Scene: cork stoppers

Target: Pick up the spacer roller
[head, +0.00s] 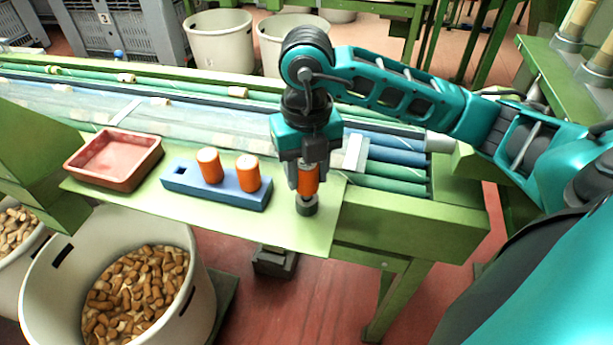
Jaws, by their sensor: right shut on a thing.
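My right gripper (306,186) points straight down over the right part of the green shelf. It is shut on an orange spacer roller (309,180), which is upright between the fingers. A dark grey round piece (307,206) shows just below the roller; I cannot tell whether it is part of the roller or whether it touches the shelf. Two more orange rollers, one on the left (209,165) and one on the right (248,173), stand upright in a blue block (215,193). The block's left hole is empty. My left gripper is not in view.
A red tray (116,181) sits left of the block on the green shelf (285,228). A conveyor (230,121) with green and blue rollers runs behind. A white bin (195,262) of corks stands below the shelf's front edge. The shelf's right front part is bare.

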